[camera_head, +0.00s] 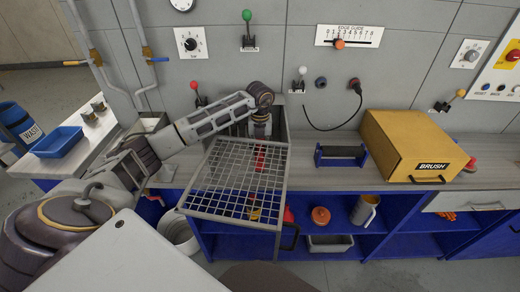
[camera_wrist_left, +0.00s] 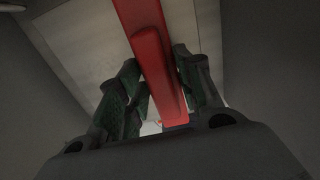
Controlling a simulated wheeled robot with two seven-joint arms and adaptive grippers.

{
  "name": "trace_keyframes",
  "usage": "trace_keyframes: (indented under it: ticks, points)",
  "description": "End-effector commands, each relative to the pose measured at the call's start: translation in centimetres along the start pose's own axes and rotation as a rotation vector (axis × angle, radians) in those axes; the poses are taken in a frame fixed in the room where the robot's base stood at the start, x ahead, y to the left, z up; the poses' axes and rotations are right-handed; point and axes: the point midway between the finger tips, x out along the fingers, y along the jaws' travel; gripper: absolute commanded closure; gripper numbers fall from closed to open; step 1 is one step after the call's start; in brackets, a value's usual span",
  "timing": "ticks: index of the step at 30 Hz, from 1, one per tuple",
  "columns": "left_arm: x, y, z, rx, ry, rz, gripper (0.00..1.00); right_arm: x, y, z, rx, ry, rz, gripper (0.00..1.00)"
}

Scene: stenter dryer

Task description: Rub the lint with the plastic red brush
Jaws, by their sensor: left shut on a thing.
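My left arm reaches in from the left, and my left gripper (camera_head: 261,128) points down into a grey open box (camera_head: 281,133) on the back of the counter. In the left wrist view the left gripper (camera_wrist_left: 160,100) has its fingers on both sides of a long red bar, the plastic red brush (camera_wrist_left: 147,45), and is shut on it. Part of the red brush (camera_head: 260,158) shows through the wire mesh screen (camera_head: 222,180). The screen tilts out in front of the box. The brush's working end and any lint cannot be made out. My right gripper is not in view.
A yellow box (camera_head: 405,142) labelled BRUSH and a dark roller on a blue stand (camera_head: 341,155) are on the counter to the right. A blue tray (camera_head: 57,141) is on the left counter. Shelves below hold a jug (camera_head: 364,210) and an orange container (camera_head: 320,216).

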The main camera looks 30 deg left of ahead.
Motion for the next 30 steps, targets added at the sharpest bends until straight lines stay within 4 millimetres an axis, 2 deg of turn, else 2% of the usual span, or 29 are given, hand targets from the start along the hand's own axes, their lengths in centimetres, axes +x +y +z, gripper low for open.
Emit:
trace_keyframes:
  ticks: [8,18,30]
  points:
    - [0.1,-0.1,1.5,-0.001,-0.001,-0.002,0.84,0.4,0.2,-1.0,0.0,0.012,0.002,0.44]
    - [0.3,0.0,3.1,0.0,0.0,0.0,0.84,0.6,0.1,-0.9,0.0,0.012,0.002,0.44]
    - [0.4,0.0,3.3,0.001,0.0,0.001,0.84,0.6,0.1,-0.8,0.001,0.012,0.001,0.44]
